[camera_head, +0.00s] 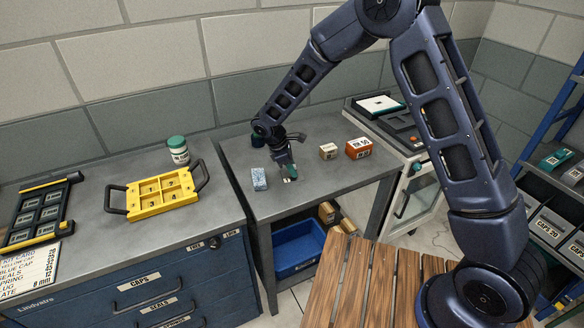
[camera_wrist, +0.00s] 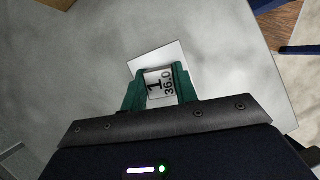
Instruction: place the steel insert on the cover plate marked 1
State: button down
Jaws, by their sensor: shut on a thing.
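My gripper (camera_wrist: 160,92) has green fingers and is shut on a small pale block, which I take for the steel insert (camera_wrist: 161,83). Its face between the fingers reads "1" and "36.0". Just beyond the fingertips a flat whitish plate (camera_wrist: 155,56) shows, partly hidden by the fingers and the block. I cannot read a mark on it, nor tell whether the block touches it. In the head view my gripper (camera_head: 291,172) points down low over the grey table (camera_head: 310,188), and a small whitish patch shows at its tips.
A speckled blue-white box (camera_head: 259,179) stands just left of my gripper. A pale box (camera_head: 328,151) and an orange box (camera_head: 358,148) stand to the right. A yellow tray (camera_head: 134,199) lies on the left cabinet. The table's front middle is clear.

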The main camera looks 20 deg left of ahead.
jog(key=c, duration=1.1)
grip_release()
jog(key=v, duration=1.2)
jog(key=shift+r, duration=0.1)
